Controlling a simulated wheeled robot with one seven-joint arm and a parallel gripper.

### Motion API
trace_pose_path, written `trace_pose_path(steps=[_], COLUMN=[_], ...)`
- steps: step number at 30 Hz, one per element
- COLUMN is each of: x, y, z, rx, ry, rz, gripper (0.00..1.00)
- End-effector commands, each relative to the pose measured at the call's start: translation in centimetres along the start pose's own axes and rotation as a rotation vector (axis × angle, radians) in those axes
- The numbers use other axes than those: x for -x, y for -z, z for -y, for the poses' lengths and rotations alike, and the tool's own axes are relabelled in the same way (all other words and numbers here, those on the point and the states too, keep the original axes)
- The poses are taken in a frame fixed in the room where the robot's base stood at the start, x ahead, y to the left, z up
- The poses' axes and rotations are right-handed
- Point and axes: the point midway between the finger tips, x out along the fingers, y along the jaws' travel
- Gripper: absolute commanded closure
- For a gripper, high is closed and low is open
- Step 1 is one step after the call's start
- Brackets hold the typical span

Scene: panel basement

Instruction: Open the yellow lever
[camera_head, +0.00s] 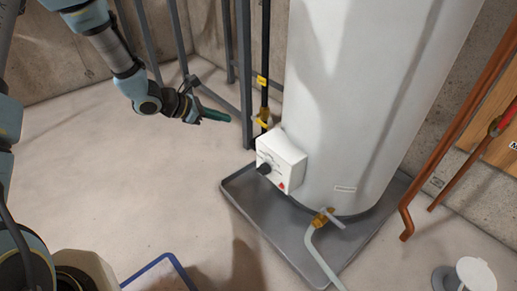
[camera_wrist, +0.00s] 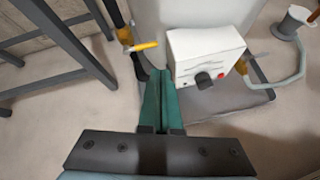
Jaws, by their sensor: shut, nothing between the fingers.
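The yellow lever (camera_head: 263,124) sits on the dark vertical pipe (camera_head: 264,60) just left of the white tank. In the wrist view the lever (camera_wrist: 144,46) sticks out to the right from its brass valve, across the pipe. My gripper (camera_head: 228,118) points right toward the pipe in the head view, a short way left of the lever and apart from it. In the wrist view my gripper (camera_wrist: 163,75) has its green fingers together and empty, below and right of the lever.
The white tank (camera_head: 350,90) stands in a grey tray (camera_head: 250,218). A white control box (camera_head: 281,160) with a black knob is on its front, close to the lever. Grey metal posts (camera_head: 244,70) stand left of the pipe.

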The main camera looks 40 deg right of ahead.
Motion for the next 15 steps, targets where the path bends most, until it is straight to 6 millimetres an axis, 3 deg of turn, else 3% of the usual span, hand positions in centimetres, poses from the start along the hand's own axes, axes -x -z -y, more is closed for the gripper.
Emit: trace_pose_path(steps=[1,6,10,15], x=[-3.6,-9.4,-11.5,-12.1], y=[2.5,5.1,6.1,6.2], z=[0.4,0.0,-0.2,-0.4], rx=[0.053,0.203,0.267,0.291], ry=[-0.019,-0.093,-0.128,-0.142], rz=[0.022,0.079,0.1,0.107], gripper=[1.0,1.0,1.0,1.0])
